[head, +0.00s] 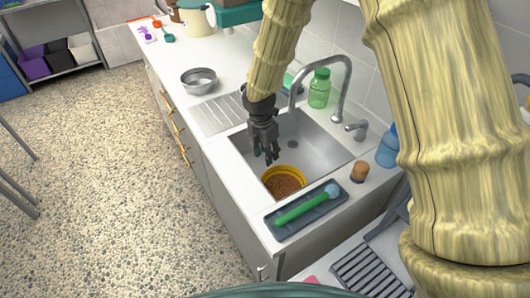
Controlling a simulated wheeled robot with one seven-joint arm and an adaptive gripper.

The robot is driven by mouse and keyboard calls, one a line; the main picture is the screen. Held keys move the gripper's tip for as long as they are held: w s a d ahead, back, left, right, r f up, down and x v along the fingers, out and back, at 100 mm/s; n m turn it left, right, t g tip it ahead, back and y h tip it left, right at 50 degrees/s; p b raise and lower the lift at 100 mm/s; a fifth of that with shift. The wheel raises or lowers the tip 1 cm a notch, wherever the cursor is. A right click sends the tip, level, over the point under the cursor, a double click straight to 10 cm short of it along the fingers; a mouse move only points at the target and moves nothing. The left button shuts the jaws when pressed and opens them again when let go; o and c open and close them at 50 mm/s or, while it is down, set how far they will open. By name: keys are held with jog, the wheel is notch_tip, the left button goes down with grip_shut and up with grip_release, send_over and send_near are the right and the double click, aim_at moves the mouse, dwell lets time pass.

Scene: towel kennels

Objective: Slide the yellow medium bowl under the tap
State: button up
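The yellow bowl (299,174) sits in the near end of the sink basin, with brown, grainy contents inside. The tap (345,85) is a grey gooseneck rising behind the sink; its spout end (292,103) hangs over the far part of the basin, away from the bowl. My gripper (267,157) points down into the sink just beyond the bowl's far left rim. Its dark fingers look spread apart with nothing between them. Whether a fingertip touches the bowl cannot be told.
The sink (315,140) has bare floor between bowl and spout. A grey tray (280,232) with a green-handled brush (300,207) lies on the near rim. A metal bowl (199,80), green bottle (319,90), cork-coloured object (360,171) and blue bottle (387,150) stand around the counter.

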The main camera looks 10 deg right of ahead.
aim_at(269, 174)
jog(key=shift+s+r, duration=0.15)
jog(key=shift+w+d+f+p, duration=0.15)
jog(key=shift+f+p, duration=0.25)
jog(key=shift+f, duration=1.4)
jog(key=shift+w+d+f+p, duration=0.15)
jog(key=shift+f+p, duration=0.3)
jog(key=shift+f, duration=1.4)
jog(key=shift+w+d+f+p, duration=0.1)
jog(key=shift+d+f+p, duration=0.25)
jog(key=shift+f, duration=1.45)
jog(key=shift+a, duration=0.1)
grip_shut()
